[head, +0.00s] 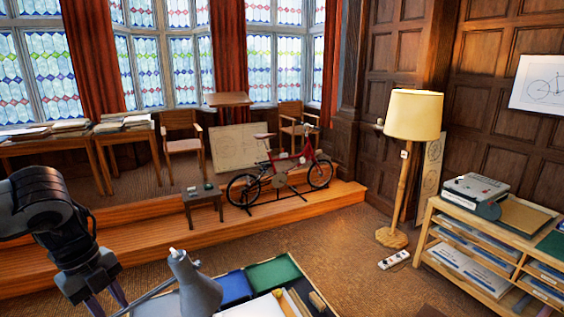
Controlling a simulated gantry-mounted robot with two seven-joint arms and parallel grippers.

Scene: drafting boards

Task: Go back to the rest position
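My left arm comes in from the left edge, and its black wrist points down. My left gripper (106,302) is at the bottom edge, left of the grey desk lamp. Its two fingers stand apart with a gap between them, and their tips are cut off by the frame. I see nothing held between the parts that show. My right arm and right gripper are not in view.
A grey desk lamp (197,288) stands close right of my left gripper. A blue tray (234,287) and a green tray (273,272) lie beside it. Beyond are a red bicycle (281,179), a floor lamp (413,116) and a wooden shelf (475,232). The carpet between is mostly clear.

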